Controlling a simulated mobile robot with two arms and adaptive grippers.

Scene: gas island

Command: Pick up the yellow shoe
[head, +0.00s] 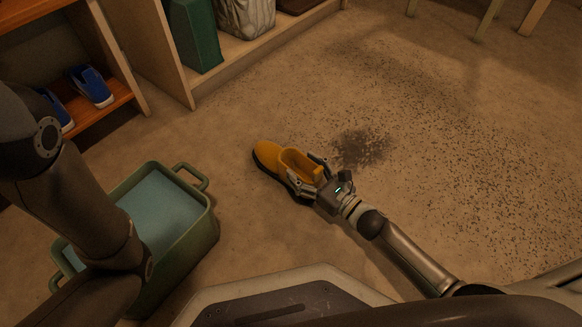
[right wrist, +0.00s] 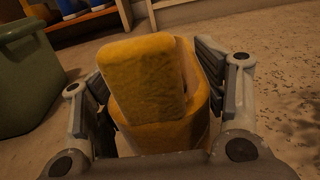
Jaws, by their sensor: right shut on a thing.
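The yellow shoe (head: 269,154) has a dark sole and is at the middle of the head view, its toe pointing up and left. I cannot tell whether it touches the floor. My right gripper (head: 308,178) is shut on its heel end, one finger on each side. In the right wrist view the shoe (right wrist: 146,80) fills the space between the two finger pads of the gripper (right wrist: 155,100). My left arm comes in from the left, but its gripper is not in view.
A green tub (head: 205,222) with bluish water stands left of the shoe. A wooden shelf (head: 128,92) with blue shoes (head: 91,86) is at the upper left. A low shelf (head: 262,48) holds a green box (head: 195,36) and a bag. The speckled floor to the right is clear.

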